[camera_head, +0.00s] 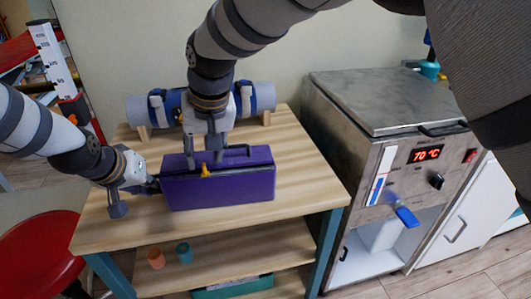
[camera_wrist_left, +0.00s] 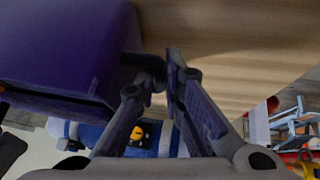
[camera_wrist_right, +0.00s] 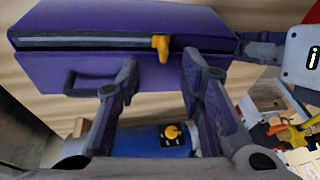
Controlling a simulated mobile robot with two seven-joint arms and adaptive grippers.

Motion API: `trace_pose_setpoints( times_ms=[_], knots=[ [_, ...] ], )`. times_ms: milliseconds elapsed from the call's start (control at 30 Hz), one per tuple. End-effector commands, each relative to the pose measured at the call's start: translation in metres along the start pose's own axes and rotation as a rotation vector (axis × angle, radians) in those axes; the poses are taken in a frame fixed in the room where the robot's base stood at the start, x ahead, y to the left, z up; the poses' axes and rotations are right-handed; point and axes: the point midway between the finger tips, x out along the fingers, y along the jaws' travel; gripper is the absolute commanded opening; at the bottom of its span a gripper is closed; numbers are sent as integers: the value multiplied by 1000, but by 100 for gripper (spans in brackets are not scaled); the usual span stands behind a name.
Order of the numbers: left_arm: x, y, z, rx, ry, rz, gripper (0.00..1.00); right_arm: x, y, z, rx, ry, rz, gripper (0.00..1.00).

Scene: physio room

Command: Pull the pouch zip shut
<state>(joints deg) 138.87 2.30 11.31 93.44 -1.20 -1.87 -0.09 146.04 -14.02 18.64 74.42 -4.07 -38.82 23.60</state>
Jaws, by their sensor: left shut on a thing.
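The purple pouch (camera_head: 222,188) lies on the wooden table. Its yellow zip pull (camera_head: 206,171) stands on the zip, left of the middle in the head view. In the right wrist view, a dark slit with a pale strip (camera_wrist_right: 90,42) runs left from the pull (camera_wrist_right: 160,47). My right gripper (camera_head: 206,160) is open above the pouch, its fingers on either side of the pull and apart from it. My left gripper (camera_head: 152,184) is shut on the dark end tab (camera_wrist_left: 143,61) at the pouch's left end.
A dark carry handle (camera_wrist_right: 72,82) stands on the pouch's far side. A blue and grey roll (camera_head: 262,97) rests on a wooden stand behind it. A steel heater cabinet (camera_head: 400,150) stands right of the table (camera_head: 300,190). The table's right part is clear. A red stool (camera_head: 40,250) is at lower left.

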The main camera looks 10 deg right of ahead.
Motion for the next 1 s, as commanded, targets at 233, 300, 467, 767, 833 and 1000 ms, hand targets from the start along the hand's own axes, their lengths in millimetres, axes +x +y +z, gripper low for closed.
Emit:
trace_pose_setpoints(
  times_ms=[233,300,467,767,833,1000],
  knots=[
    [1,-1,1,0,-2,-2,0,-24,-4,-8,-1,0,-1,35],
    [1,-1,1,0,-1,-2,0,-31,-5,-10,-1,0,-1,35],
    [1,-1,1,0,-1,-2,0,-47,-8,-15,0,0,-2,35],
    [1,-1,0,0,0,-2,0,-62,-9,-19,0,-2,-1,35],
    [1,-1,0,0,0,-2,0,-62,-9,-19,0,-2,-1,35],
    [0,-1,0,0,0,-1,28,-61,-9,-19,0,-2,-1,35]
  ],
)
